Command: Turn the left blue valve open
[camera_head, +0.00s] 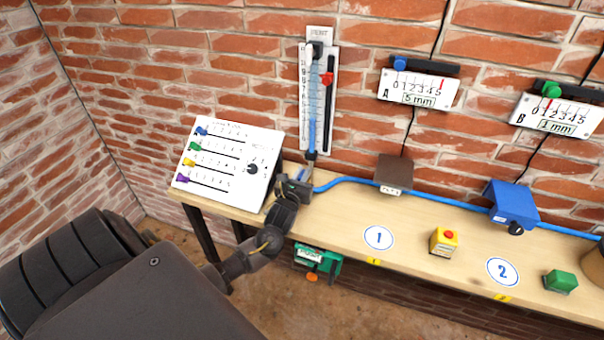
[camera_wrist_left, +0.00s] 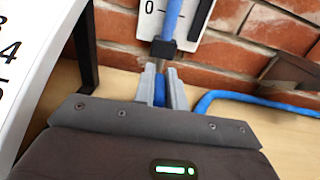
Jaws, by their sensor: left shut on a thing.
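The left blue valve (camera_wrist_left: 159,92) is at the foot of a clear tube on the wall scale, where the blue hose meets it. Only a small blue part of it shows between my fingers in the left wrist view; the rest is hidden. My left gripper (camera_head: 303,179) is at the back of the table below the scale. In the left wrist view my left gripper (camera_wrist_left: 161,85) is shut on this blue part, just under the black clamp (camera_wrist_left: 163,49). My right gripper is in neither view.
The tall wall scale (camera_head: 338,100) rises above the gripper. A white slider panel (camera_head: 230,150) stands close on its left. A blue hose (camera_head: 345,181) runs right to a blue box (camera_head: 512,202). A yellow box with a red button (camera_head: 444,242) and a green block (camera_head: 560,282) sit on the table (camera_head: 420,215).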

